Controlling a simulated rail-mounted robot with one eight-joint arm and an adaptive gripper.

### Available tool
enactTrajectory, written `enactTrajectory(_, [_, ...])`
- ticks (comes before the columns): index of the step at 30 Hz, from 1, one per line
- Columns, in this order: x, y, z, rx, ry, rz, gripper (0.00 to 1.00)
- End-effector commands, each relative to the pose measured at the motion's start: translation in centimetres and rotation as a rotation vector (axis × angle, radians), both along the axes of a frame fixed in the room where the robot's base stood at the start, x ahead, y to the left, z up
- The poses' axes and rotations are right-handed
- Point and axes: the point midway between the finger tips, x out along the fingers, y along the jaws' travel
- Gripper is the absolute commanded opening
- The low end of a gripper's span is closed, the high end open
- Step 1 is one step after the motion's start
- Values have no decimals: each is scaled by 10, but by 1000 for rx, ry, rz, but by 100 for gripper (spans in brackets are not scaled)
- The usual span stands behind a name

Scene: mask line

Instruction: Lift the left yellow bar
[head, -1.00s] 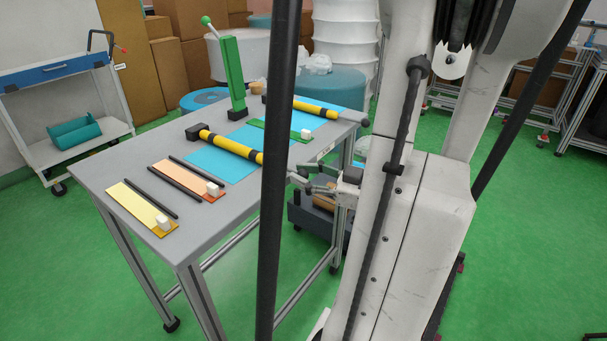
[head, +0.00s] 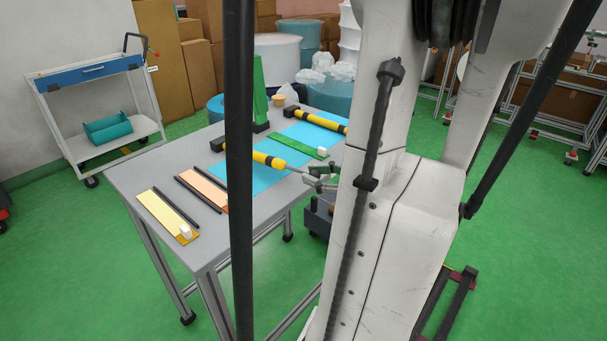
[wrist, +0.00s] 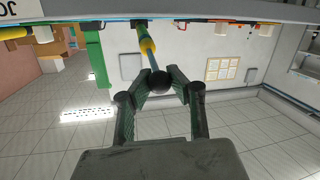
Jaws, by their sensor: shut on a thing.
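The left yellow bar (head: 268,159) has black bands and runs from a dark block at the table's left side toward the near edge, partly hidden by a black post. Its thin grey end leads to my gripper (head: 317,182). In the wrist view my gripper (wrist: 160,88) is shut on the bar's round black knob (wrist: 160,79), with the bar's yellow part (wrist: 148,46) behind it. The right yellow bar (head: 322,122) lies farther back, its near end hidden by my arm. I cannot tell how far the left bar is raised.
The grey table (head: 190,235) carries a blue mat (head: 258,186), yellow and orange strips, dark rods, a green strip (head: 300,145) and an upright green post (head: 260,90). A cart (head: 100,115) stands at the left. Green floor (head: 90,270) is clear in front.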

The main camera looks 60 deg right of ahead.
Motion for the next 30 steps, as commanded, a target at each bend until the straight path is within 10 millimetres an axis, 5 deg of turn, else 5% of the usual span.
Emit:
enactTrajectory(13, [-4, -4, 7, 3, 7, -15, 0])
enactTrajectory(14, [-4, -4, 7, 3, 7, -15, 17])
enactTrajectory(19, [-5, -4, 6, 3, 9, -15, 40])
enactTrajectory(30, [-8, -4, 6, 3, 12, -15, 40])
